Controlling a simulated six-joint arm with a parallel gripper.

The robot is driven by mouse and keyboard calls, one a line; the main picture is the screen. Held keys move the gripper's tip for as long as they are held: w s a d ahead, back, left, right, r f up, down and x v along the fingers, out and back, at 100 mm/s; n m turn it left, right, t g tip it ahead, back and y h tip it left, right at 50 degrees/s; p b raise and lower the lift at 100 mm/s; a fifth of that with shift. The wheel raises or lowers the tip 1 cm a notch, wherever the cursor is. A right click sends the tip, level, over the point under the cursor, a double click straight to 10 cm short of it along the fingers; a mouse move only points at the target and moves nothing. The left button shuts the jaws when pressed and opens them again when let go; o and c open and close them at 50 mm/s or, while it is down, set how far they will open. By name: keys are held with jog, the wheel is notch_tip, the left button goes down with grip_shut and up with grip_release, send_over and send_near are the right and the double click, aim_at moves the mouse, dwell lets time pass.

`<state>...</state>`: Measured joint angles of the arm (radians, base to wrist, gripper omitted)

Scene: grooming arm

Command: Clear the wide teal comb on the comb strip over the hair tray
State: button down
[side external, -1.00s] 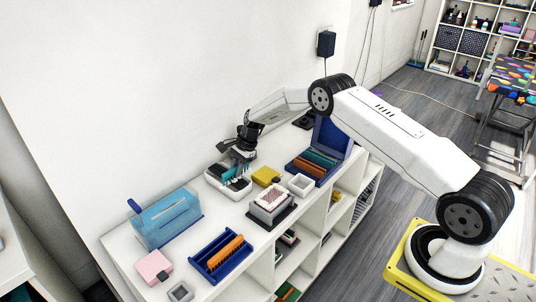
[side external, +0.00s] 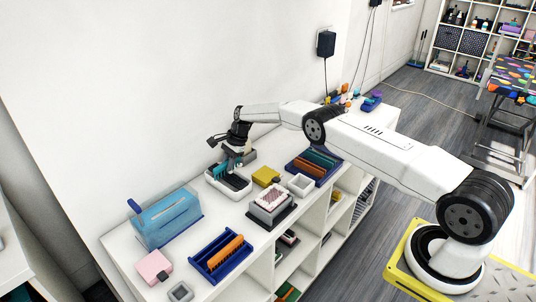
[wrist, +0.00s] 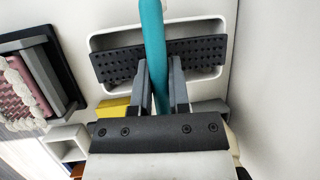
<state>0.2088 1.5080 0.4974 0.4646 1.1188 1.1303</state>
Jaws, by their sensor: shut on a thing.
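The teal comb (wrist: 153,45) is between my gripper's fingers (wrist: 162,75) in the wrist view, seen nearly edge-on, so its teeth do not show. It crosses in front of the black studded comb strip (wrist: 110,62), which spans the white hair tray (wrist: 95,42). In the side view, my gripper (side external: 233,160) holds the comb (side external: 221,174) at the left part of the tray (side external: 241,193). I cannot tell whether the comb touches the strip. My gripper is shut on the comb. Loose hair is not clearly visible.
A yellow block (side external: 265,176) and a small white box (side external: 300,185) stand right of the tray. A stand with a pinkish pad (side external: 270,199) is nearer. A blue rack with an orange comb (side external: 221,256) and a clear blue box (side external: 168,219) are leftward. The wall is close behind.

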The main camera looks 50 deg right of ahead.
jog(key=shift+s, duration=0.15)
dwell(0.5)
jog(key=shift+s+f, duration=0.2)
jog(key=shift+s, duration=3.4)
jog(key=shift+r, duration=0.1)
notch_tip(320, 180, up, 8)
jog(key=shift+w, duration=0.15)
